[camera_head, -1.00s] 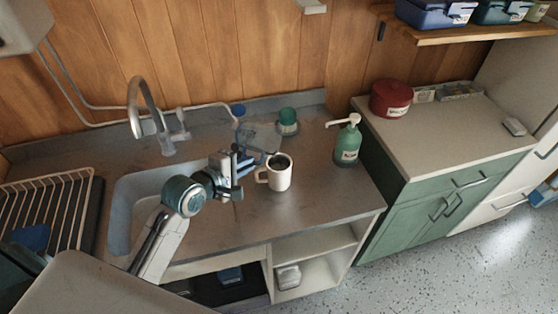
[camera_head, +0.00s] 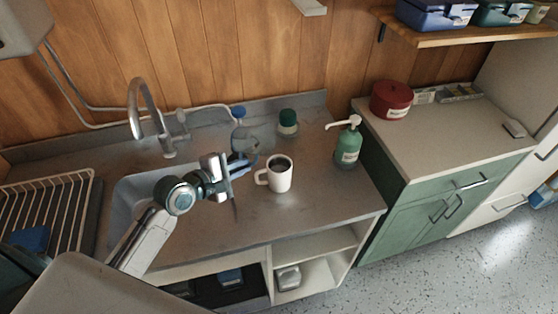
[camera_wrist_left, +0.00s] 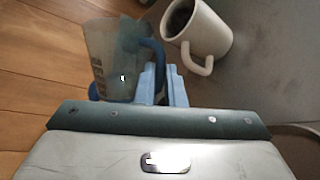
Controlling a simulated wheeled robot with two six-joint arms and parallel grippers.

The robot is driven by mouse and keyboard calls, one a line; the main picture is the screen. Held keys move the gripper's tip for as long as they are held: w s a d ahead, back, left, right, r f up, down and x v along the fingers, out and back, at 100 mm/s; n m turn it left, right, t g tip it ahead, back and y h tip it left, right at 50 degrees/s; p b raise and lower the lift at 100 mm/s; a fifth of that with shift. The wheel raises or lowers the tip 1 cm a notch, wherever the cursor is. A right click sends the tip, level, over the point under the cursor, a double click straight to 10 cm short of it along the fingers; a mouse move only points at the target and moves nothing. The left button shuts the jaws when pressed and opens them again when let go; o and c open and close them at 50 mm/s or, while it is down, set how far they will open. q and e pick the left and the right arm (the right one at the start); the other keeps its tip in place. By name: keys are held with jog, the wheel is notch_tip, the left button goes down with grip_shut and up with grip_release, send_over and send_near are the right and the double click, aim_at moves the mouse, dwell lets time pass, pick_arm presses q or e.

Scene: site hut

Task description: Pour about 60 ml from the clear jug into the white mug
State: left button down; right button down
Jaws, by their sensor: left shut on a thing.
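The white mug (camera_head: 279,177) stands upright on the steel counter, its handle toward the left and dark contents inside. It also shows at the top of the left wrist view (camera_wrist_left: 207,33). My left gripper (camera_head: 232,170) is shut on the blue handle of the clear jug (camera_head: 244,139) and holds it to the left of the mug, apart from it. In the left wrist view the clear jug (camera_wrist_left: 112,58) shows beyond the fingers with printed marks on its wall. I cannot tell its liquid level. My right gripper is not in view.
A green soap pump bottle (camera_head: 348,145) stands right of the mug, and a green-capped jar (camera_head: 288,122) behind it. A blue-topped item (camera_head: 238,111) stands near the wall. The sink and tap (camera_head: 150,120) are left. The counter front right of the mug is clear.

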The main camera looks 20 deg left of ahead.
aim_at(244, 148)
pick_arm(q)
jog(key=shift+s+d, duration=0.1)
jog(key=shift+s, duration=0.05)
jog(key=a+n+h, duration=0.1)
jog(key=n, duration=0.1)
jog(key=a+n+h, duration=0.1)
jog(key=n+h, duration=0.1)
jog(key=n, duration=0.1)
jog(key=w+a+r+n+t+h+b, duration=0.1)
jog(key=n+h, duration=0.1)
jog(key=n, duration=0.1)
jog(key=shift+w+a+r, duration=0.1)
jog(key=shift+a, duration=0.1)
jog(key=shift+a+r+n+h+b, duration=0.3)
jog(key=shift+r+n+b, duration=0.1)
jog(key=shift+r+n, duration=0.2)
dwell(0.4)
